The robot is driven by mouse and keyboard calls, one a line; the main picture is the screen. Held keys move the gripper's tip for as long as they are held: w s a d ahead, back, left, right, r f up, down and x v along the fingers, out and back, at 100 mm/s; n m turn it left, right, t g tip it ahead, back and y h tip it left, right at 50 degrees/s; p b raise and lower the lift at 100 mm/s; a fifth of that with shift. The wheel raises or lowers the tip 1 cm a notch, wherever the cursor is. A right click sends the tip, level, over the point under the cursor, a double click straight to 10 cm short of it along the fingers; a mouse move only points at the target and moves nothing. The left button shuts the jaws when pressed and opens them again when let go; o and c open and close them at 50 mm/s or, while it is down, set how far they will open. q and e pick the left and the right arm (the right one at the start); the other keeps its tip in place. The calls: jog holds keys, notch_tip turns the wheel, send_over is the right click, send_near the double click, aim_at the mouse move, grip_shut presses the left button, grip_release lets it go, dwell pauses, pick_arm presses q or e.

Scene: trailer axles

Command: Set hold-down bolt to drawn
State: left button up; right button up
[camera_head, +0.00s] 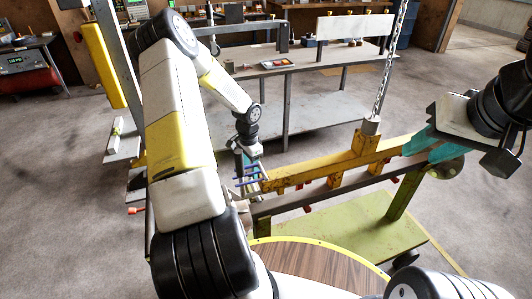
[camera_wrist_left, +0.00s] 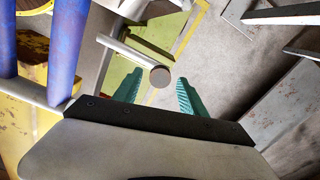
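A grey round bar with a flat round end (camera_wrist_left: 160,77), which may be the hold-down bolt, points toward the left wrist camera. My left gripper (camera_wrist_left: 157,93) is open, its two teal fingers apart, with the bar's end showing between and just above their tips. I cannot tell whether they touch it. In the head view my left gripper (camera_head: 248,170) is small and partly hidden beside the left end of the yellow beam (camera_head: 310,170). My right gripper (camera_head: 422,142) has teal fingers at the beam's right end; whether they grip it is unclear.
Blue upright rods (camera_wrist_left: 66,45) stand close to the left gripper in the wrist view. A chain (camera_head: 392,60) rises from the yellow beam. A green platform (camera_head: 350,240) lies below it. A workbench (camera_head: 290,62) stands behind. Open concrete floor lies at right.

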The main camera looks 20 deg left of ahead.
pick_arm(q)
grip_shut()
dwell(1.2)
